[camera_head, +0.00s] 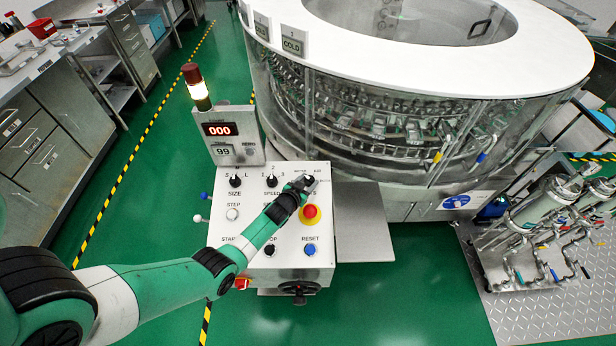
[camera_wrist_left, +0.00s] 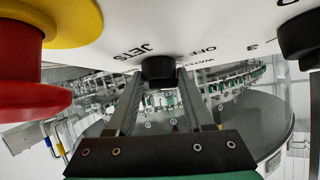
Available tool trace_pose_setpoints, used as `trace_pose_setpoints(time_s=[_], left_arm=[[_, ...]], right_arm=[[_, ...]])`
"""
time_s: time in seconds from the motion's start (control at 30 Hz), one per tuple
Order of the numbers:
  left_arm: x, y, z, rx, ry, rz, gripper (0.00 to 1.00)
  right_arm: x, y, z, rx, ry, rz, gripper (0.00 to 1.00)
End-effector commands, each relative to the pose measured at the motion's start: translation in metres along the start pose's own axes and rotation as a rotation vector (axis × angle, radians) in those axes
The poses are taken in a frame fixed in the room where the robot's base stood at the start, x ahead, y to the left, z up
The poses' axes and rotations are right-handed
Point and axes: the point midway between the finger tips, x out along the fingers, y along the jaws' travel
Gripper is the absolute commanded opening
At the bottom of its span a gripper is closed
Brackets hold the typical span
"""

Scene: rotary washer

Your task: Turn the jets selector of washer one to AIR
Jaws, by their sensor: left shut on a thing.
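The white control panel (camera_head: 290,262) stands in front of the round glass washer (camera_head: 455,85). The jets selector, a black knob (camera_wrist_left: 158,70), is at the panel's upper right. The word JETS shows beside it in the left wrist view, with OFF and part of WATER on its other side. My left gripper (camera_head: 304,184) reaches across the panel from the left and is shut on this knob, one finger on each side. In the head view the gripper mostly covers the knob. I cannot tell which label its pointer faces. My right gripper is not in view.
A red stop button on a yellow ring (camera_head: 310,212) sits just below the jets knob. The speed knob (camera_head: 271,181) and size knob (camera_head: 235,181) are to its left. A blue reset button (camera_head: 310,250) is lower. A grey shelf (camera_head: 362,225) adjoins the panel's right side.

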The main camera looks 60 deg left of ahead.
Motion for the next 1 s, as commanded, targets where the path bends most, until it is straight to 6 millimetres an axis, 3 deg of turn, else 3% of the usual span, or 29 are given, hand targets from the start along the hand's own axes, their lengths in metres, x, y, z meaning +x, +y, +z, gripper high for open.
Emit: trace_pose_setpoints(time_s=[0.47,0.5,0.63,1.0], left_arm=[[0.0003,0.0002,0.0012,0.012,-0.002,0.012,0.0],[0.0003,0.0002,0.0012,0.012,-0.002,0.012,0.53],[0.0003,0.0002,0.0011,0.011,-0.002,0.012,0.77],[-0.0048,-0.0002,-0.0006,0.01,-0.002,0.012,0.79]], right_arm=[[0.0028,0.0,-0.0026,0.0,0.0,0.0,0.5],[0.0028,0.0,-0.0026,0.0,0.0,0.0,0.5],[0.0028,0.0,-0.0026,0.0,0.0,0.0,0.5],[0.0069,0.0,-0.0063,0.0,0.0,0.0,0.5]])
